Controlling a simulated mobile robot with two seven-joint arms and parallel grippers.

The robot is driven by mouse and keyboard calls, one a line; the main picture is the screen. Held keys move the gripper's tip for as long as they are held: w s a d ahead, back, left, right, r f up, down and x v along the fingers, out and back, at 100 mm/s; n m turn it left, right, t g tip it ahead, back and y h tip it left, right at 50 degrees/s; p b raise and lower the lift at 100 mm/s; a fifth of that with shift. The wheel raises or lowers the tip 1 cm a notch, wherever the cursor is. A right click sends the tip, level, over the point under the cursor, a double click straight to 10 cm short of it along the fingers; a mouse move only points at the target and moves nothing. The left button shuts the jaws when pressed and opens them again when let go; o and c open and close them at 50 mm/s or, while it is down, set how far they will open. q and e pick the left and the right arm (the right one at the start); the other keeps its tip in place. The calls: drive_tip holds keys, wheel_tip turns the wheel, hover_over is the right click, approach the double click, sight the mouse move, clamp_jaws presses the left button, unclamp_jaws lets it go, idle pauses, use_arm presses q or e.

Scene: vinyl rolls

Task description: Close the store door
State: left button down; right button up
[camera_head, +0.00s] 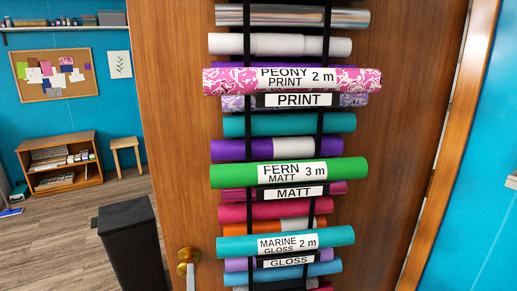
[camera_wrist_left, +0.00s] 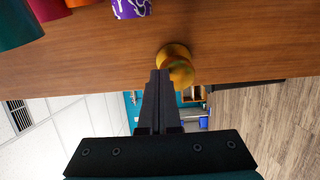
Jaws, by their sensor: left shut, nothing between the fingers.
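The brown wooden door (camera_head: 180,150) stands open in the head view, with the room showing past its left edge. Its brass knob (camera_head: 188,257) is low near that edge. A pale upright piece hangs just below the knob; I cannot tell what it is. In the left wrist view the door (camera_wrist_left: 90,65) fills the upper part, with the knob (camera_wrist_left: 176,62) near the middle. My left gripper (camera_wrist_left: 160,75) is shut and empty, its fingertips overlapping the knob's edge in the picture. I cannot tell whether they touch. My right gripper is not in view.
Labelled vinyl rolls (camera_head: 290,173) hang on a black rack on the door. The door frame (camera_head: 462,130) is at the right. A black bin (camera_head: 130,245) stands left of the door. A low shelf (camera_head: 60,142) and stool (camera_head: 126,143) are farther back, with bare floor (camera_head: 60,240) between.

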sight(192, 248)
use_arm(q)
drive_tip(key=shift+b+x, duration=1.15)
drive_tip(key=shift+x, duration=3.1)
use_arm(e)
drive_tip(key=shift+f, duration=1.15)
use_arm(q)
drive_tip(key=shift+d, duration=0.2)
drive_tip(key=b+x, duration=0.1)
drive_tip(key=x, duration=0.1)
drive_tip(key=b+x, duration=0.1)
drive_tip(key=d+b+x, duration=0.1)
drive_tip(key=b+x, duration=0.1)
drive_tip(key=shift+w+a, duration=0.15)
drive_tip(key=shift+w, duration=0.3)
drive_tip(key=shift+w+r, duration=0.1)
drive_tip(key=shift+w, duration=0.45)
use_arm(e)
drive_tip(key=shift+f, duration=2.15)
use_arm(q)
drive_tip(key=w+b, duration=0.6)
drive_tip(key=b, duration=0.2)
drive_tip(key=shift+w, duration=0.35)
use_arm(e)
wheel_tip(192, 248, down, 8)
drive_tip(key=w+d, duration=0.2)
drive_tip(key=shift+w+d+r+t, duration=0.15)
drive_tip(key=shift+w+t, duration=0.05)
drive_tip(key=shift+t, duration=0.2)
